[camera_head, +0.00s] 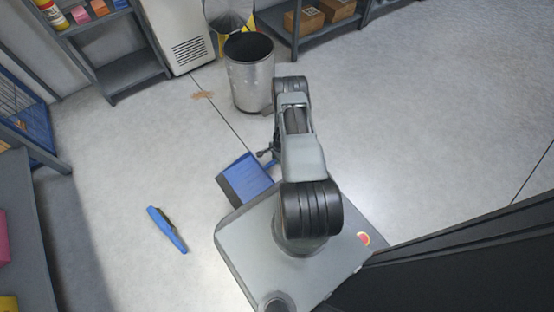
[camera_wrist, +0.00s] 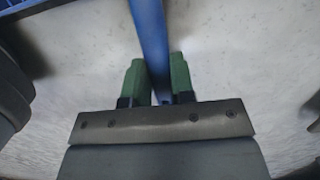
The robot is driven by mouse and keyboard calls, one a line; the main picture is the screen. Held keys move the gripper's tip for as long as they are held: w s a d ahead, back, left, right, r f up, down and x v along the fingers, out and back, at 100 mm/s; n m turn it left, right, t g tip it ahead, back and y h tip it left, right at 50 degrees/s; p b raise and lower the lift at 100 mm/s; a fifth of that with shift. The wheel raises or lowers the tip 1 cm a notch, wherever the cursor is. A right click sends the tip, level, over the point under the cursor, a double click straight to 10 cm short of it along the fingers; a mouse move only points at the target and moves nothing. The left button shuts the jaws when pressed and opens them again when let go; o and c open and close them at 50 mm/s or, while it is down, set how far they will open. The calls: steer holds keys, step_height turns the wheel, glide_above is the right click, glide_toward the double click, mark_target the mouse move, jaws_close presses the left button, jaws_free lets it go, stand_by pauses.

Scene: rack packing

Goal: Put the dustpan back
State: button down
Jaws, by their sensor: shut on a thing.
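The blue dustpan (camera_head: 246,179) is beside my arm, above or on the floor; I cannot tell how high. Its dark open edge points to the lower left in the head view. In the wrist view its blue handle (camera_wrist: 150,40) runs between the two green fingers of my gripper (camera_wrist: 156,82). My gripper is shut on the handle. In the head view the gripper (camera_head: 270,156) is small and partly hidden by my arm.
A blue brush-like tool (camera_head: 167,230) lies on the floor at left. A metal bin (camera_head: 250,75) stands behind my arm, with a brown spill (camera_head: 203,95) to its left. Shelves (camera_head: 135,73) line the back. A blue-mesh rack (camera_head: 25,115) stands at left. The right floor is clear.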

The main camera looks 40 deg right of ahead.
steer(key=c, duration=1)
jaws_free()
steer(key=shift+o, duration=0.2)
